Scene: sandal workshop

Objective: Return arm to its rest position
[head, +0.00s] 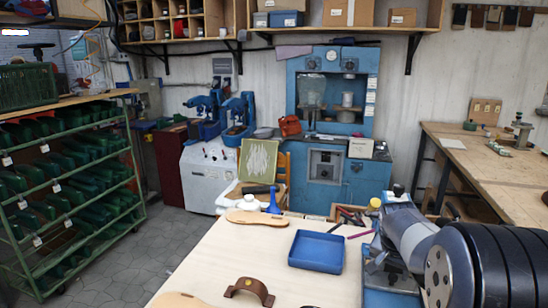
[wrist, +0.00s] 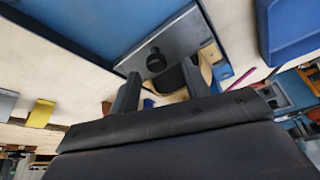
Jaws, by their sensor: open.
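My gripper (wrist: 162,85) shows in the wrist view with its two dark fingers apart and nothing between them. Beyond the fingers is a grey metal plate with a black knob (wrist: 156,60) on a blue fixture (wrist: 85,25). My arm reaches in from the right in the head view, over the right side of the worktable (head: 215,262). The gripper itself cannot be made out there, and the arm partly hides the blue fixture (head: 385,298) on the table.
A blue tray (head: 317,249), a sole (head: 258,217) and a brown strap (head: 250,289) lie on the worktable. A white bottle (head: 249,202) and blue bottle (head: 273,202) stand at its far edge. A green shoe rack (head: 70,211) is left; a wooden bench (head: 490,165) is right.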

